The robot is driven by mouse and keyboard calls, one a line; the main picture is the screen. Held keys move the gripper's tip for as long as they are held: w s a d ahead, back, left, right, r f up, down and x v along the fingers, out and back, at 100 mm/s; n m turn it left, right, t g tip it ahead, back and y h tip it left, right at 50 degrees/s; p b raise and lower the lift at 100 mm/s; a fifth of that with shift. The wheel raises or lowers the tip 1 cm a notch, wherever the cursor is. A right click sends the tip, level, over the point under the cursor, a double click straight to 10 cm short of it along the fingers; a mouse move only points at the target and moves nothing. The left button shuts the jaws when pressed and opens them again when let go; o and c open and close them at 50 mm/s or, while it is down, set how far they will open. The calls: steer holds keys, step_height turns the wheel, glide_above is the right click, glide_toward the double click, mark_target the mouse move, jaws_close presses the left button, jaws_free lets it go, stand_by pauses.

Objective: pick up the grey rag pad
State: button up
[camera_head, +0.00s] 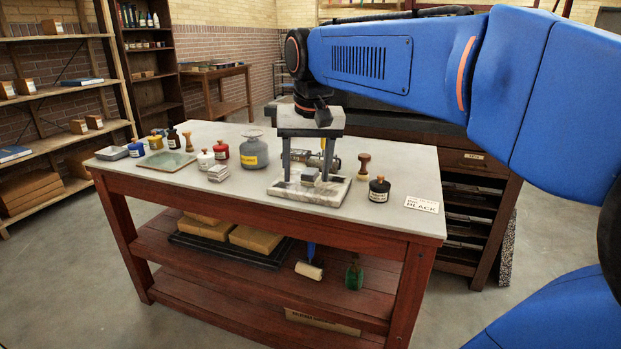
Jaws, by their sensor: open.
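A small grey block (310,174), which looks like the grey rag pad, sits on a white marbled slab (332,196) near the middle of the bench. My gripper (306,178) points straight down over the slab. Its two fingers are spread apart, one on each side of the pad, with the tips low near the slab. I cannot tell whether either finger touches the pad. A metal item (334,163) lies behind the right finger and is partly hidden by it.
A wooden-handled stamp (363,167) and a black jar (379,189) stand right. The bench's front strip is clear.

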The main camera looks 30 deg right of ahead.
steer(key=w+d+r+m+g, duration=0.1)
steer(key=w+d+r+m, duration=0.1)
steer(key=w+d+r, duration=0.3)
steer(key=w+d+r+m+g, duration=0.1)
steer(key=w+d+r+m, duration=0.25)
steer(key=w, duration=0.45)
glide_above(310, 171)
steer(key=shift+n, duration=0.25)
step_height(310, 171, down, 11)
steer(key=shift+a+f, duration=0.1)
steer(key=shift+a, duration=0.05)
steer(key=shift+s+f, duration=0.15)
steer(key=shift+f, duration=2.45)
steer(key=shift+c, duration=0.4)
steer(key=c, duration=1.1)
steer(key=shift+r, duration=0.15)
steer(key=shift+c, duration=0.2)
step_height(310, 171, up, 10)
